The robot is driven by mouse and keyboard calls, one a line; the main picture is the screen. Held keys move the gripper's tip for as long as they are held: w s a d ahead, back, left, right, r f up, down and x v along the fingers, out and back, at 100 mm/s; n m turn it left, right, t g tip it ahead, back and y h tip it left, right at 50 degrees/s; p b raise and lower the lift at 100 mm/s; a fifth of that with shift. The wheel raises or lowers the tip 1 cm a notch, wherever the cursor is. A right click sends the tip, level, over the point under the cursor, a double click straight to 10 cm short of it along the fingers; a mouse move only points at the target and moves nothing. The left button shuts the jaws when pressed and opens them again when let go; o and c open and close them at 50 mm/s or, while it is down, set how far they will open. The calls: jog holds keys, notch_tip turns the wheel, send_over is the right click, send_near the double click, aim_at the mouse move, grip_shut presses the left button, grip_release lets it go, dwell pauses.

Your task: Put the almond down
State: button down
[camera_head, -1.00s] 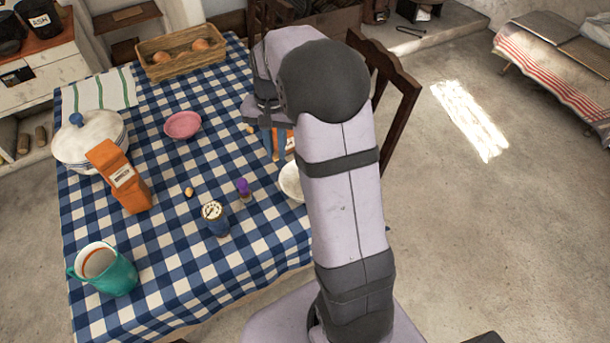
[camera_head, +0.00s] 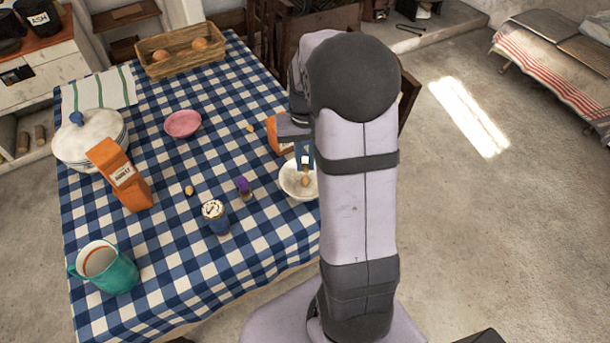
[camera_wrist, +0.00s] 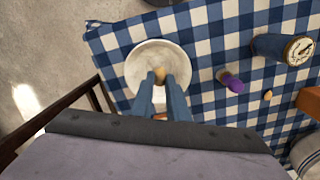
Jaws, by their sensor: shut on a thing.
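My gripper (camera_wrist: 159,92) is shut on the almond (camera_wrist: 159,75), a small tan nut between the blue fingertips in the wrist view. The almond also shows in the head view (camera_head: 305,181), over the white bowl (camera_head: 291,183). In the wrist view the white bowl (camera_wrist: 140,61) lies behind and around the fingertips. I cannot tell whether the almond touches the bowl. My arm hides the right part of the bowl in the head view.
Left of the bowl stand a purple-topped bottle (camera_head: 244,187) and a blue jar (camera_head: 215,216). Small nuts lie on the cloth (camera_head: 189,190) and (camera_head: 250,128). An orange package (camera_head: 275,135) stands behind the bowl. A pink bowl (camera_head: 183,124) and teal mug (camera_head: 108,268) are farther left.

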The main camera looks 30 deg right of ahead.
jog(key=shift+f, duration=0.1)
jog(key=shift+f+p, duration=0.75)
jog(key=shift+f, duration=4.15)
jog(key=shift+f, duration=0.1)
jog(key=shift+f, duration=0.1)
jog(key=c, duration=1.7)
grip_release()
